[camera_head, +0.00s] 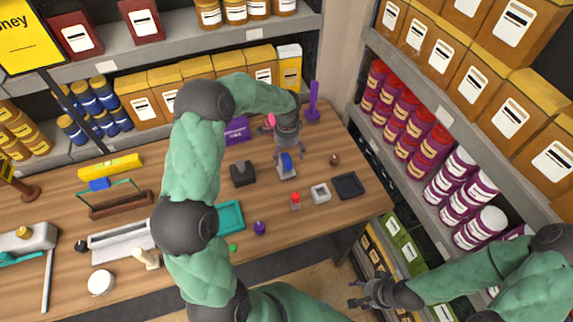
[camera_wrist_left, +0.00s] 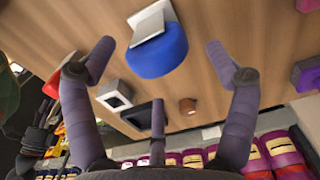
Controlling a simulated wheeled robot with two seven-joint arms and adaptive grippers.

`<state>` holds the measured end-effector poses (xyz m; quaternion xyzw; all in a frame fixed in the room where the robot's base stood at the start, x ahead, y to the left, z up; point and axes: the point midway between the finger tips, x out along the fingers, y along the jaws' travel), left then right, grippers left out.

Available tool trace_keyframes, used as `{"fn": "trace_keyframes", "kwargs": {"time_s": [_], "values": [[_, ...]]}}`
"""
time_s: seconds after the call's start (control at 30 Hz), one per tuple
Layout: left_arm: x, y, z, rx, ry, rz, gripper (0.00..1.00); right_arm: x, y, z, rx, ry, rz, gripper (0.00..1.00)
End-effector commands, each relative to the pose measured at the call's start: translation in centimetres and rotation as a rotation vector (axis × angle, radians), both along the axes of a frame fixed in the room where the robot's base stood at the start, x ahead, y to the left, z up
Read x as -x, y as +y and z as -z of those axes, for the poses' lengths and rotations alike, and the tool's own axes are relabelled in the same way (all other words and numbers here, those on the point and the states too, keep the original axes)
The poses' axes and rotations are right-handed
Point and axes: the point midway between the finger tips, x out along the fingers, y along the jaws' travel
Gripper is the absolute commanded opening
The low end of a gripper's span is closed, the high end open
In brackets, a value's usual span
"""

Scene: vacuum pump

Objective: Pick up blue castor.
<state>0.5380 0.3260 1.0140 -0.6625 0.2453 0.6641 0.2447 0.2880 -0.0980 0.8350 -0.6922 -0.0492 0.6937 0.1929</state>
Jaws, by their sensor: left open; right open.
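The blue castor (camera_head: 286,161) has a blue round wheel and a light grey plate, and stands on the wooden table (camera_head: 330,205). In the left wrist view the castor (camera_wrist_left: 158,55) lies between and beyond the fingertips, apart from them. My left gripper (camera_head: 288,150) is open and empty just above the castor, pointing down; its open fingers also show in the left wrist view (camera_wrist_left: 160,48). My right gripper (camera_head: 366,291) is open and empty, low at the right, off the table's front edge.
Near the castor are a black block (camera_head: 242,174), a grey square part (camera_head: 320,193), a black tray (camera_head: 348,186), a red-topped part (camera_head: 295,201) and a small brown knob (camera_head: 334,160). A purple upright part (camera_head: 313,102) stands behind. Loaded shelves (camera_head: 440,115) border the right side.

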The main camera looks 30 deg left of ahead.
Motion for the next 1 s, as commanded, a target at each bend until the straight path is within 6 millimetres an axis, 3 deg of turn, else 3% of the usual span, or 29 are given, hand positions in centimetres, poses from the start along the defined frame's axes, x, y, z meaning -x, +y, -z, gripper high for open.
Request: {"fn": "trace_keyframes", "kwargs": {"time_s": [0.17,0.5,0.77,1.0], "values": [[0.1,0.0,0.8,0.0,0.0,-0.001,0.86,0.0,0.0,0.0,0.0,0.0,0.0,0.6],[0.4,0.0,5.1,0.0,0.0,-0.001,0.86,0.0,0.0,0.2,0.0,0.0,0.0,0.6],[0.4,0.1,5.4,0.0,-0.001,-0.001,0.86,0.0,0.0,0.2,0.0,0.0,0.0,0.6],[0.4,0.0,5.4,0.001,-0.001,-0.001,0.18,0.0,0.0,0.2,0.0,0.0,0.0,0.6]]}}
